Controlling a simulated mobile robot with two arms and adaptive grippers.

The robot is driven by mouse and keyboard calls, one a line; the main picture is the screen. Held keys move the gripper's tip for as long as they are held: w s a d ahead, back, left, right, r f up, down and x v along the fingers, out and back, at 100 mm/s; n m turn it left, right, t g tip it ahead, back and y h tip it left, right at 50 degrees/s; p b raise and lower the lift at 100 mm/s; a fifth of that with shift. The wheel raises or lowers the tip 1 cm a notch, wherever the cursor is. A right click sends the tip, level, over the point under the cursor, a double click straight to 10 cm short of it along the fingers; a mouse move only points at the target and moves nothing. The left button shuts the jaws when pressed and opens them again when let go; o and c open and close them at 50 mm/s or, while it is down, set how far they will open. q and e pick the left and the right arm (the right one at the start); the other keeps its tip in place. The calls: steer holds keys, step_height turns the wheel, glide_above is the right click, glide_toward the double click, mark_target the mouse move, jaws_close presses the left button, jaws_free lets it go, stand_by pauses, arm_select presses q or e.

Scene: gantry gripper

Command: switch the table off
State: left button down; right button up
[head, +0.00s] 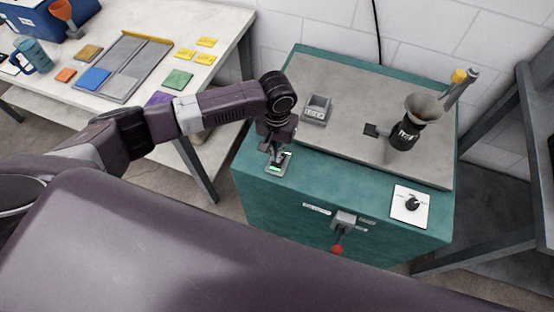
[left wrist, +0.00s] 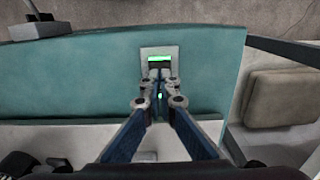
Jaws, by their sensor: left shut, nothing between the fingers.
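The table is a teal cabinet (head: 310,205) with a grey top plate (head: 345,130). A small switch plate with a lit green part (head: 275,169) sits on its top near the front left corner; it also shows in the left wrist view (left wrist: 159,60). My left gripper (head: 275,156) is shut and empty, with its fingertips right at this switch. In the left wrist view the closed fingertips (left wrist: 158,78) lie just below the green light. Whether they touch it I cannot tell. My right gripper is not in view.
A white plate with a black knob (head: 411,204) is at the front right of the cabinet. A red-tipped lever (head: 337,248) hangs on its front. A funnel device (head: 422,108) and a small grey box (head: 317,110) stand on top. A white table (head: 215,40) with coloured pieces is at left.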

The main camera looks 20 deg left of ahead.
arm_select(q)
steer(key=shift+f+b, duration=0.5)
steer(key=shift+f, duration=1)
stand_by(0.8)
step_height(320, 180, up, 7)
steer(key=p, duration=0.8)
steer(key=shift+r+p, duration=0.1)
steer(key=shift+p, duration=0.25)
